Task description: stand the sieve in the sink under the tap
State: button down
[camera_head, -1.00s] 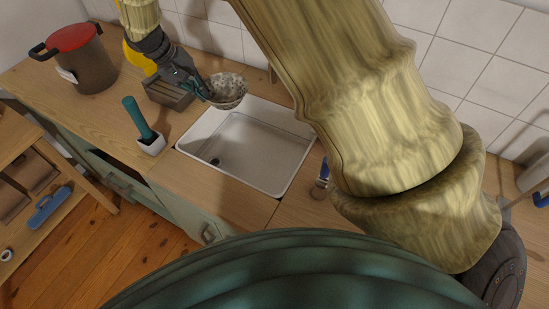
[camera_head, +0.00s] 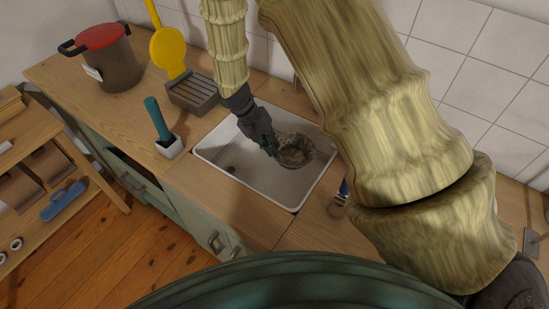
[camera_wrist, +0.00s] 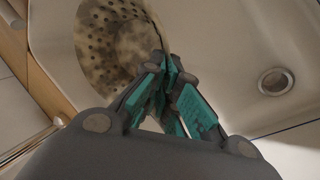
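The sieve (camera_head: 297,152) is a mottled brown-grey bowl with holes, held over or inside the right part of the white sink (camera_head: 232,174). In the wrist view the sieve (camera_wrist: 108,40) fills the upper left, its holed inside showing. My gripper (camera_head: 269,144) is at the sieve's left side. In the wrist view the teal-padded fingers of my gripper (camera_wrist: 172,72) close on the sieve's rim. Whether the sieve touches the sink floor I cannot tell. The sink's round drain (camera_wrist: 275,81) is bare, to the right of the sieve. No tap can be made out.
A grey slatted rack (camera_head: 193,93) and a yellow round-headed item (camera_head: 168,50) stand behind the sink's left side. A red-lidded pot (camera_head: 112,62) is farther left.

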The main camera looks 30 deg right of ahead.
jog(key=shift+w+f+p, duration=0.1)
jog(key=shift+f+p, duration=0.5)
jog(key=shift+f, duration=2.5)
jog(key=c, duration=1.6)
grip_release()
jog(key=shift+c, duration=0.2)
jog(key=b+v, duration=0.3)
jog(key=v, duration=0.9)
jog(key=shift+a, duration=0.1)
